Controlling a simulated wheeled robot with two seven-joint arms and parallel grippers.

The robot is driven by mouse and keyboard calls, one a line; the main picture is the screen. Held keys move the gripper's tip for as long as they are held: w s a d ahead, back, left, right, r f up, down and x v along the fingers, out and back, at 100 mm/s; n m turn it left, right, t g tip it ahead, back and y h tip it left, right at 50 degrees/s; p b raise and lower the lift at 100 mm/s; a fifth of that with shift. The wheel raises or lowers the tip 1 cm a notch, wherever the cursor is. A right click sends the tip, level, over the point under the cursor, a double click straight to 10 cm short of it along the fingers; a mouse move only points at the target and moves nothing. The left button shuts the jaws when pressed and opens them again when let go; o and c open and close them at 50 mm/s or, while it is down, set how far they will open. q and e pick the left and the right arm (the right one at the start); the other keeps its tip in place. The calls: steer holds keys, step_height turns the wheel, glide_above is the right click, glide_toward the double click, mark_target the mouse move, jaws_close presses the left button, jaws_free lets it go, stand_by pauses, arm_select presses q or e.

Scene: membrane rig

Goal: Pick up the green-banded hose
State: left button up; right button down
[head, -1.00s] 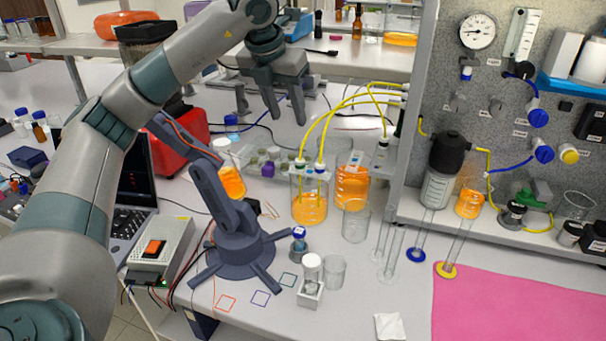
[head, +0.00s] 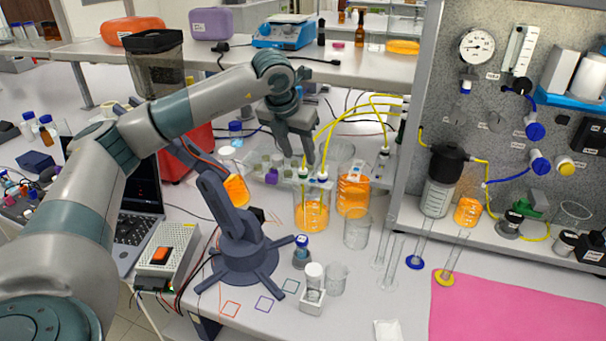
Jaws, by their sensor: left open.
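Two yellow hoses arch from the panel at the right down into the tops of the orange-filled beaker (head: 312,213). The left hose end (head: 303,171) seems to carry a green band, and the other hose end (head: 322,174) looks bluish; both are small. My left gripper (head: 298,156) points down with its jaws open, just above and beside the left hose end. Its fingers hide part of that area, and I cannot tell whether they touch the hose. My right gripper is out of view.
A dark blue small arm on a legged base (head: 240,262) stands left of the beaker. Another orange beaker (head: 353,190) and an empty glass beaker (head: 357,232) stand close on the right. A pink mat (head: 515,312) lies at the front right.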

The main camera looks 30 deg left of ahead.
mark_target(301, 171)
arm_select(q)
steer(key=shift+x, duration=1.2)
steer(key=shift+p, duration=0.4)
steer(key=shift+w+a+f+p, duration=0.15)
steer(key=shift+f+p, duration=0.3)
steer(key=shift+p, duration=0.05)
steer(key=shift+w+a+f+p, duration=0.1)
steer(key=shift+f+p, duration=0.35)
steer(key=shift+p+x, duration=0.55)
steer(key=shift+x, duration=0.45)
steer(key=shift+w+f, duration=0.2)
steer(key=shift+f, duration=0.45)
steer(key=shift+a, duration=0.1)
jaws_close()
